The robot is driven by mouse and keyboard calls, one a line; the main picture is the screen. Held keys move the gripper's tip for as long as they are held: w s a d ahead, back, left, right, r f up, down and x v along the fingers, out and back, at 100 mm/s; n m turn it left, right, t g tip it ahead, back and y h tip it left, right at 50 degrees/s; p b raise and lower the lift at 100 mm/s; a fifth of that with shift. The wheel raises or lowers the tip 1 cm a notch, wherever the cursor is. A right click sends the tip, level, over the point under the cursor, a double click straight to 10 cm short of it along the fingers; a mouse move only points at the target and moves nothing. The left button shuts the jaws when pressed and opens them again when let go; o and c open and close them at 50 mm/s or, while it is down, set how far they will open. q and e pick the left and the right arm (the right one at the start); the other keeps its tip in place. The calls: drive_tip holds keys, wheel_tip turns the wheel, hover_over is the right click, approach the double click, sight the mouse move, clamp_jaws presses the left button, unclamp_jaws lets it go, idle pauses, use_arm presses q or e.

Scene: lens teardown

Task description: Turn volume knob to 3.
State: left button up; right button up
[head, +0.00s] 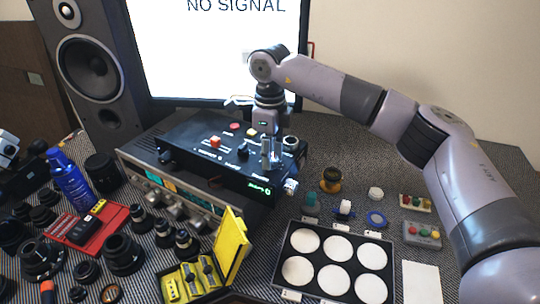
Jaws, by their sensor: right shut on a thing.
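A black control box (205,150) with red, yellow and black buttons and a small green display (260,189) sits on top of a silver receiver (150,178). My right gripper (270,163) points down at the right part of the box's top. It is shut on a small knob there, which the fingers mostly hide; its markings and setting cannot be read. A round knob (290,144) stands just right of the gripper. A silver knob (291,186) is on the box's front right corner. My left gripper is not in view.
A screen (220,50) reading "NO SIGNAL" and a speaker (92,70) stand behind. Lens parts and a blue spray bottle (70,180) crowd the left. A black tray (283,262) of white discs and a yellow case (230,240) are in front.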

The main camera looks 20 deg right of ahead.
drive_tip(key=m, duration=0.4)
drive_tip(key=shift+w+r+m+b, duration=0.1)
drive_tip(key=shift+m+b, duration=0.25)
drive_tip(key=shift+m, duration=0.05)
idle(0.4)
drive_tip(key=o, duration=1.1)
drive_tip(key=shift+o, duration=0.2)
drive_tip(key=shift+r, duration=0.15)
wheel_tip(320, 180, up, 12)
drive_tip(key=shift+f, duration=0.2)
